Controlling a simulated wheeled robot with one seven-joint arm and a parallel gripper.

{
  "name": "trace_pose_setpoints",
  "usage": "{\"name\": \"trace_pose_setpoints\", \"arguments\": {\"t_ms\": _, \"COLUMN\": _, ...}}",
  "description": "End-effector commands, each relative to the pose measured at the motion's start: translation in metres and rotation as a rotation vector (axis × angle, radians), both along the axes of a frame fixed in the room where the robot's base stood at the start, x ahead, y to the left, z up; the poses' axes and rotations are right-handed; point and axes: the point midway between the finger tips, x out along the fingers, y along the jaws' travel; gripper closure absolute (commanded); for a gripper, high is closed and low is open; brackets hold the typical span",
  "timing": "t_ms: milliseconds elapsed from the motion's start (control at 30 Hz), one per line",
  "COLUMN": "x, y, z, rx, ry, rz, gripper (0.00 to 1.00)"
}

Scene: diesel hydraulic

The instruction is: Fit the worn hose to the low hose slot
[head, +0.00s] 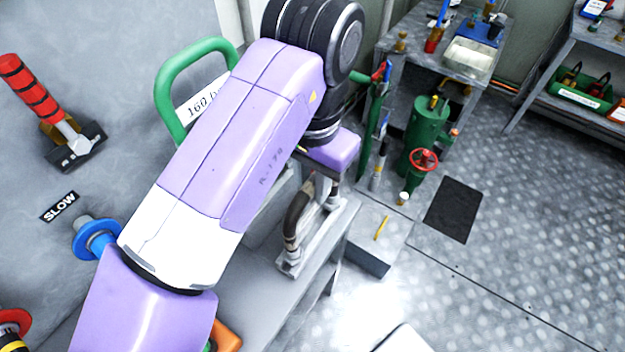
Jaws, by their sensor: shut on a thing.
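My gripper (333,186) is below the purple wrist block, past the end of my arm, and its fingers are partly hidden. It is shut on what looks like the worn hose (296,218), a dark brown curved hose with pale metal ends. The exact contact is hard to see. The hose's lower end is close to a grey metal fitting (290,264) on the grey bench. I cannot tell whether they touch, or which part is the low hose slot.
A grey bench (255,292) lies under the hose. A green handle (172,88), a red-and-black lever (30,90) and a blue knob (95,238) are on the left panel. A green cylinder (428,125) with a red handwheel (424,160) stands behind. Open floor (530,210) is right.

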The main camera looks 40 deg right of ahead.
Motion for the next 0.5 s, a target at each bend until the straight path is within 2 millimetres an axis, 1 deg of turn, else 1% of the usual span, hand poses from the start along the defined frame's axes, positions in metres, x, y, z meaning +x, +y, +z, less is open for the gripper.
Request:
{"name": "trace_pose_setpoints", "arguments": {"t_ms": 133, "x": 0.0001, "y": 0.0001, "z": -0.0036, "rx": 0.0, "ry": 0.0, "rz": 0.0, "gripper": 1.0}}
{"name": "trace_pose_setpoints", "arguments": {"t_ms": 333, "x": 0.0002, "y": 0.0002, "z": -0.0025, "rx": 0.0, "ry": -0.001, "rz": 0.0, "gripper": 1.0}}
{"name": "trace_pose_setpoints", "arguments": {"t_ms": 367, "x": 0.0003, "y": 0.0002, "z": -0.0025, "rx": 0.0, "ry": -0.001, "rz": 0.0, "gripper": 0.76}}
{"name": "trace_pose_setpoints", "arguments": {"t_ms": 400, "x": 0.0003, "y": 0.0002, "z": -0.0024, "rx": 0.0, "ry": -0.001, "rz": 0.0, "gripper": 0.68}}
{"name": "trace_pose_setpoints", "arguments": {"t_ms": 467, "x": 0.0003, "y": 0.0002, "z": -0.0024, "rx": 0.0, "ry": -0.001, "rz": 0.0, "gripper": 0.56}}
{"name": "trace_pose_setpoints", "arguments": {"t_ms": 500, "x": 0.0003, "y": 0.0002, "z": -0.0025, "rx": 0.0, "ry": -0.001, "rz": 0.0, "gripper": 0.54}}
